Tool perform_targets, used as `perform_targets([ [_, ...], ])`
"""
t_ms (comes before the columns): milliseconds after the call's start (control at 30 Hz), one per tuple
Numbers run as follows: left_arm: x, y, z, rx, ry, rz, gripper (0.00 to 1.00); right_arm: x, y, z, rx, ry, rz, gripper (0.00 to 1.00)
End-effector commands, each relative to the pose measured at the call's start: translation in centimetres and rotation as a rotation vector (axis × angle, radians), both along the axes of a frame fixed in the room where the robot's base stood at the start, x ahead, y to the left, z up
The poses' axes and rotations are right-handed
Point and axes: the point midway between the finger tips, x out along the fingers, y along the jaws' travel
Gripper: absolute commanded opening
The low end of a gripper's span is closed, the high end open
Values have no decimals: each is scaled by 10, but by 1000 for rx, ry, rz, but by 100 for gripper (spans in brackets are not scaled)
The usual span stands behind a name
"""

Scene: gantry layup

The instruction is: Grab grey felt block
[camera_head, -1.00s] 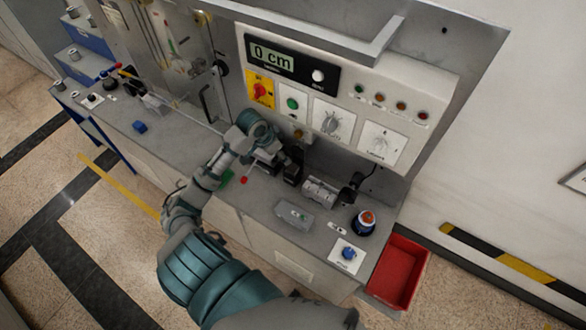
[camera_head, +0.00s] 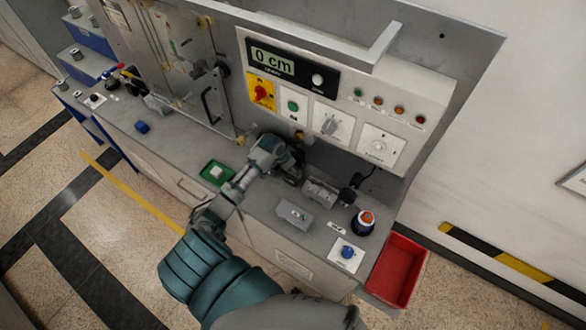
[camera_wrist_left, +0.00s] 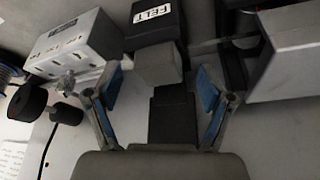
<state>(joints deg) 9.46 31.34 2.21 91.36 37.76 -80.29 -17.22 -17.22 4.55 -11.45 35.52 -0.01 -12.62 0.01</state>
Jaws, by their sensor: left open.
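The grey felt block (camera_wrist_left: 158,66) shows in the left wrist view, in front of a black holder (camera_wrist_left: 155,22) labelled FELT. My left gripper (camera_wrist_left: 161,88) is open, with a blue-padded finger on each side of the picture's middle. The block is ahead of the fingers, roughly centred between them; contact cannot be told. In the head view my left gripper (camera_head: 284,164) is over the bench below the control panel, and the block cannot be made out there. My right gripper is not in view.
A green tray (camera_head: 217,172) with a white piece lies left of the arm. A red bin (camera_head: 399,272) hangs at the bench's right end.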

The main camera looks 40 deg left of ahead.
Motion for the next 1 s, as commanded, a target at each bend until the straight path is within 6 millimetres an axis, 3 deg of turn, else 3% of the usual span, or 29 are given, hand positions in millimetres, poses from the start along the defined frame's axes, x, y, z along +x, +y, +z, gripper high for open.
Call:
perform_targets([
  [133, 0, 0, 0, 0, 0, 0, 81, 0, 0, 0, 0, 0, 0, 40],
  [333, 0, 0, 0, 0, 1, 0, 36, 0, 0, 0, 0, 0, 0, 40],
  [767, 0, 1, 1, -1, 1, 0, 35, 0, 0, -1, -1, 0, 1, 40],
  [1000, 0, 1, 23, 1, -1, -1, 35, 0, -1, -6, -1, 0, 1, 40],
])
